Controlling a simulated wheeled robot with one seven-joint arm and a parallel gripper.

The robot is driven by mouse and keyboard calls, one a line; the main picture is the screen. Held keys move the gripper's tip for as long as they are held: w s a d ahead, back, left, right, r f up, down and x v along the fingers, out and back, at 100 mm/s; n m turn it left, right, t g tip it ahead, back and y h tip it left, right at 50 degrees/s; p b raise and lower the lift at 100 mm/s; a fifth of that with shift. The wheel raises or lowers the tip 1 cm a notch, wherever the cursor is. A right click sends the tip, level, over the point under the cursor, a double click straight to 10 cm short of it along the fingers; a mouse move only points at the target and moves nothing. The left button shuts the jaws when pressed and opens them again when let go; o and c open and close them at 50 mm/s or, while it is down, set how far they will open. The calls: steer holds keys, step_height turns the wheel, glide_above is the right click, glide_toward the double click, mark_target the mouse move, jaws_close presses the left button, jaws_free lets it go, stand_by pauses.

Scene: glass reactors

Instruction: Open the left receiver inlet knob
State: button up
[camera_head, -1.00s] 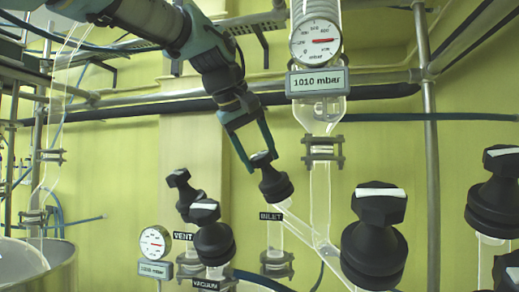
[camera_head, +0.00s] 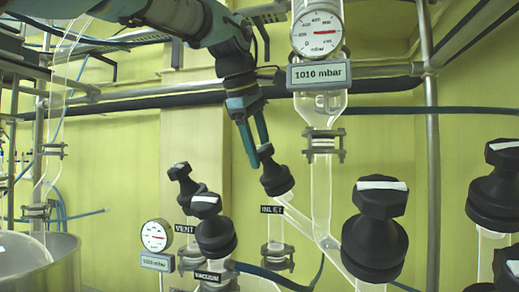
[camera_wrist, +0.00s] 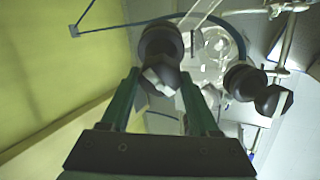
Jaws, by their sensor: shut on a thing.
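The black inlet knob (camera_head: 277,178) sits at an angle on a glass side tube, above and behind the INLET label (camera_head: 272,210). My gripper (camera_head: 260,157) reaches down from above, with its two teal fingers on either side of the knob's top handle. It is shut on that handle. In the wrist view the knob (camera_wrist: 161,42) shows between the green fingers, its white-marked handle close to the fingertips of my gripper (camera_wrist: 160,83). The exact contact points are hard to see.
The vacuum knob (camera_head: 215,235) and vent knob (camera_head: 184,183) stand at left. A larger black knob (camera_head: 375,230) stands at right on the slanted glass tube. A round gauge (camera_head: 318,32) with a 1010 mbar display (camera_head: 319,75) hangs above. A vertical metal pole (camera_head: 432,190) stands behind.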

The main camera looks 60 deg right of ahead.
steer(key=shift+n, duration=0.4)
steer(key=o, duration=1.4)
steer(key=shift+b+v, duration=0.45)
steer(key=shift+v, duration=3.35)
